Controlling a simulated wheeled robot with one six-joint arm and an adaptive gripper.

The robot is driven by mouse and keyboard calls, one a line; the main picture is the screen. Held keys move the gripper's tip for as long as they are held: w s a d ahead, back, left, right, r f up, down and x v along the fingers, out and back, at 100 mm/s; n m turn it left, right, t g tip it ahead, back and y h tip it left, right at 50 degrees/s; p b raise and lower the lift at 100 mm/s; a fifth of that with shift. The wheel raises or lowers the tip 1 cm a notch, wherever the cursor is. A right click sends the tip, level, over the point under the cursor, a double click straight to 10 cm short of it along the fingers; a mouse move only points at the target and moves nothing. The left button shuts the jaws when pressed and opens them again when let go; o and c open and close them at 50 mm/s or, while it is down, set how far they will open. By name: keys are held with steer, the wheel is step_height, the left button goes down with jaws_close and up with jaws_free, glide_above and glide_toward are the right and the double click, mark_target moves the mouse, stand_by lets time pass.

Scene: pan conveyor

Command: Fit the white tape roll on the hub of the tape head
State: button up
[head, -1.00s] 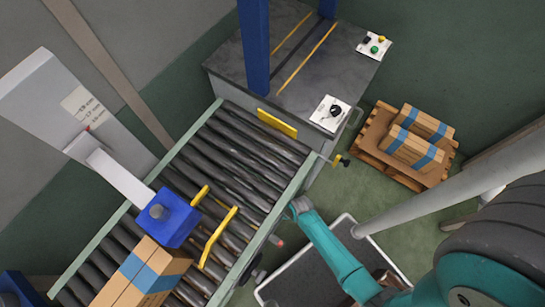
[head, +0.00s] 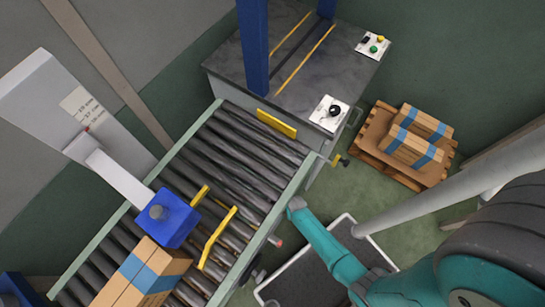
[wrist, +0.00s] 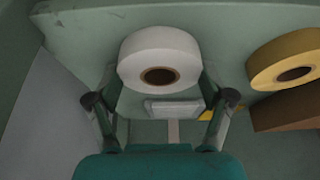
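The white tape roll (wrist: 160,48) shows in the wrist view with its dark core facing me. It lies just ahead of my gripper (wrist: 161,85), between the lines of its two fingers. The fingers are spread wide, and I see no clear contact with the roll. The blue tape head (head: 176,220) is in the head view above the conveyor, on a white arm from a grey post. My gripper cannot be made out in the head view.
A yellow tape roll (wrist: 288,66) lies right of the white one, near a brown block (wrist: 288,109). A pale block (wrist: 172,108) lies below the white roll. The roller conveyor (head: 237,160) carries a carton (head: 131,290) beside yellow guides (head: 217,238). A pallet (head: 378,157) stands right.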

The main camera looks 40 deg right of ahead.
steer(key=c, duration=0.4)
steer(key=shift+o, duration=0.2)
steer(key=shift+r, duration=0.7)
step_height(320, 180, up, 2)
steer(key=shift+r, duration=0.1)
steer(key=s+d, duration=0.2)
steer(key=s, duration=0.6)
steer(key=s+d, duration=0.3)
steer(key=s, duration=0.6)
steer(key=shift+d, duration=0.35)
